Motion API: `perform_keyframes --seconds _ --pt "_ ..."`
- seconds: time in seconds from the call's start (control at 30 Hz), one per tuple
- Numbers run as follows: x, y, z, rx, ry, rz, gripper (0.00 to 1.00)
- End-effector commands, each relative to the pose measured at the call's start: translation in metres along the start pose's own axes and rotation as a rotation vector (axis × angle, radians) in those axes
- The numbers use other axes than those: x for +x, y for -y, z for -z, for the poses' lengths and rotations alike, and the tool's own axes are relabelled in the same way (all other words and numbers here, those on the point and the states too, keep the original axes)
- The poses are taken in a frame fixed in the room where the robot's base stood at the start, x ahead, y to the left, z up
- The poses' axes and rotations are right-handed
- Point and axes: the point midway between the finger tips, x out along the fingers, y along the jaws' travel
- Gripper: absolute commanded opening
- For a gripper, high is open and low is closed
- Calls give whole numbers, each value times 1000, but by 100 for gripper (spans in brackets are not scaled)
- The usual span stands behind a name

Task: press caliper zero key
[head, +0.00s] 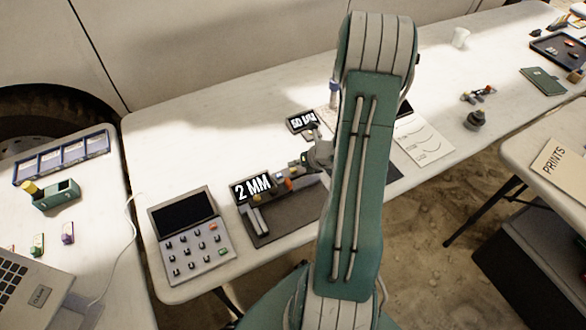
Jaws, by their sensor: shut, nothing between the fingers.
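The caliper (252,188), with a lit display reading "2 MM", lies on a dark mat (285,222) on the long white table. Small keys, one orange-red (288,184), sit just right of its display. I cannot tell which of them is the zero key. My gripper (298,167) is shut and empty, close above the right end of the caliper's keys. Whether it touches a key cannot be told. My arm hides the right part of the mat and whatever lies behind it.
A grey keypad device (190,236) stands left of the caliper. A second small display (301,122) stands behind my gripper. Papers (424,143) and a dark round object (475,120) lie to the right. A laptop (35,287) is on the left table.

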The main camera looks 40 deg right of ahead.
Motion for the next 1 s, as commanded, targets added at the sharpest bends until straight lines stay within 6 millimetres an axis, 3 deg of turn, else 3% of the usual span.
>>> perform_keyframes --seconds 1.0 --pt "5 4 5 0 0 0 0"
